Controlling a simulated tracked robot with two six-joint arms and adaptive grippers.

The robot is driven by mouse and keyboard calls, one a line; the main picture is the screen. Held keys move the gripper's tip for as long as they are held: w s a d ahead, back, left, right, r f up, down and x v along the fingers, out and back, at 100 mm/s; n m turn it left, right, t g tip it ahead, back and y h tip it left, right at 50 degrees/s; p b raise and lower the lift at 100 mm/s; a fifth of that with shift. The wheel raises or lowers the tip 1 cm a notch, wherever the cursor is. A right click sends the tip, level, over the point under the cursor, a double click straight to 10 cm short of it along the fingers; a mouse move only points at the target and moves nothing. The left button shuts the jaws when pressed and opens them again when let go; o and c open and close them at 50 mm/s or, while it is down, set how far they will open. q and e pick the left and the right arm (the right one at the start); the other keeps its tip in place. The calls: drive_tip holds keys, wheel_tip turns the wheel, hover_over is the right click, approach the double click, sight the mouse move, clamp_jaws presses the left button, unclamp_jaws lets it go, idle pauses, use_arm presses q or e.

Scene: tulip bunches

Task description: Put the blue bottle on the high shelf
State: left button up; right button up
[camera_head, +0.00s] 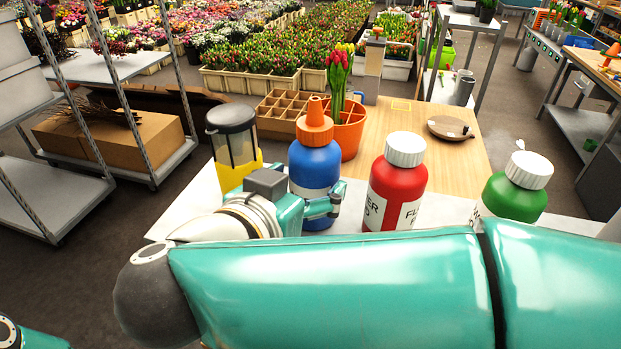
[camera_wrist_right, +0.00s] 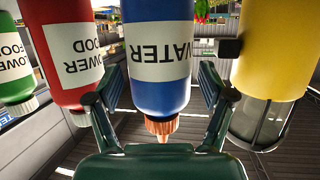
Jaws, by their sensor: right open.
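The blue bottle (camera_head: 315,165), with an orange nozzle cap and a white label, stands upright on the table. My right gripper (camera_head: 313,207) is around its lower half, one finger on each side. In the right wrist view, which is upside down, the blue bottle (camera_wrist_right: 160,85) is between the open fingers of the right gripper (camera_wrist_right: 160,100); I cannot tell whether either finger touches it. A grey rack with shelves (camera_head: 95,68) stands at the left; I cannot tell whether it holds the high shelf. My left gripper is not in view.
A yellow bottle with a dark clear top (camera_head: 236,178) stands close left of the blue bottle. A red bottle (camera_head: 397,185) and a green bottle (camera_head: 515,198) stand to the right. An orange pot of tulips (camera_head: 350,132) and a wooden divided crate (camera_head: 280,118) are behind. The wooden table (camera_head: 420,155) has free room at back right.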

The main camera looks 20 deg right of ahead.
drive_tip(key=v, duration=0.9)
drive_tip(key=shift+b, duration=0.45)
drive_tip(key=shift+a, duration=0.15)
